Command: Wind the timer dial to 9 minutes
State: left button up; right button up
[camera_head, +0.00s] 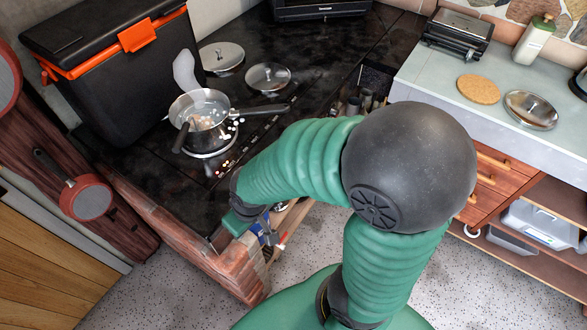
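I cannot make out the timer dial or any minute marks in the head view. My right arm crosses the middle of the picture, its green sleeve and black elbow covering what lies behind. Its hand end, my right gripper (238,221), is at the front edge of the black cooktop counter (178,198), above the brick plinth (215,274). Its fingers cannot be made out, so whether it is open, shut or touching anything is unclear. My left gripper is not in view.
A steel pot (203,107) with a long handle stands on the cooktop near a black box (120,75) with orange trim. Two round lids (222,56) (268,77) lie behind it. Small coloured specks (222,168) lie before the pot. A red pan (86,198) hangs at left.

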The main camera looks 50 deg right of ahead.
aim_at(334, 113)
jog(key=l+z, duration=0.2)
jog(key=z, duration=0.15)
jog(key=k+l+z, duration=0.1)
jog(key=l+z, duration=0.25)
jog(key=i+l+z, duration=0.1)
jog(key=z, duration=0.45)
jog(key=l+u, duration=0.2)
jog(key=u, duration=0.2)
jog(key=l+u, duration=0.15)
jog(key=u, duration=0.2)
jog(key=k, duration=0.05)
